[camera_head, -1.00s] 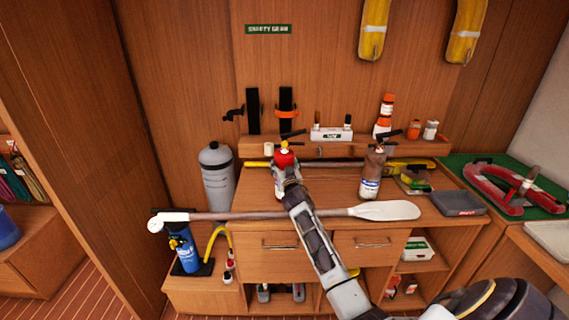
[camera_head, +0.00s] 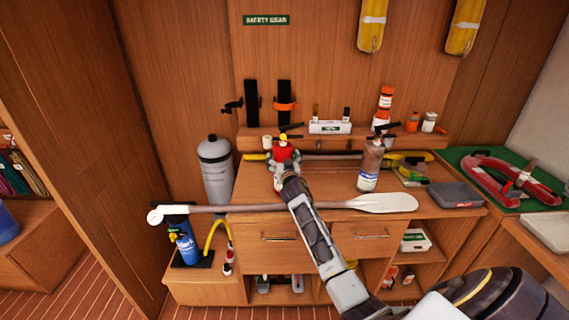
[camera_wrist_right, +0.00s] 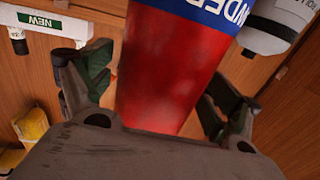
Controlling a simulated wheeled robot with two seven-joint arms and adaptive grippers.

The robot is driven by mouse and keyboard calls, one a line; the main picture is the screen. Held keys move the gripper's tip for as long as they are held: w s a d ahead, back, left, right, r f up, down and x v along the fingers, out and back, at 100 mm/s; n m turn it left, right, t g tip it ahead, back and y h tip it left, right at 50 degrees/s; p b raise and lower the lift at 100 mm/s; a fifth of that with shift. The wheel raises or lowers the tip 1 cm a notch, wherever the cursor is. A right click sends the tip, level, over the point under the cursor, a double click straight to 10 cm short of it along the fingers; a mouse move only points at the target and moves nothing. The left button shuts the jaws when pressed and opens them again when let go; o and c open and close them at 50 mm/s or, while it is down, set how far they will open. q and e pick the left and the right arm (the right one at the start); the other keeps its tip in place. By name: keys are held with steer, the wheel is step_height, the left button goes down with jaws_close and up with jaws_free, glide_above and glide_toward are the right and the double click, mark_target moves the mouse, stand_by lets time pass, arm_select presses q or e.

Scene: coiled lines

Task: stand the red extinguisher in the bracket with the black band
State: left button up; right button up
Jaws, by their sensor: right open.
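The red extinguisher (camera_head: 284,152) stands upright on the cabinet top, partly hidden by my right gripper (camera_head: 284,163). In the right wrist view the extinguisher's red body (camera_wrist_right: 165,75), with a blue and white label, lies between the two fingers of the gripper (camera_wrist_right: 155,92). The fingers are open, one on each side, with a visible gap at least on the right. The bracket with the black band (camera_head: 252,105) is on the wall behind, its band sticking out to the left. Beside it is a bracket with an orange band (camera_head: 285,103). My left gripper is out of view.
A brownish extinguisher (camera_head: 371,165) stands to the right on the cabinet top. A grey cylinder (camera_head: 215,168) stands left. A paddle (camera_head: 380,203) lies across the front. A ledge (camera_head: 355,143) below the brackets carries a white box (camera_head: 330,127) and orange containers (camera_head: 385,105).

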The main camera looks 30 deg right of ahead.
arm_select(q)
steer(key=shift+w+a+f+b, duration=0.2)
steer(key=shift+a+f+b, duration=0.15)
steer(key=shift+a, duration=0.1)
arm_select(e)
steer(key=v, duration=1.2)
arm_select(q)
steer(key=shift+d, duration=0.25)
arm_select(e)
steer(key=shift+a, duration=0.1)
stand_by(0.4)
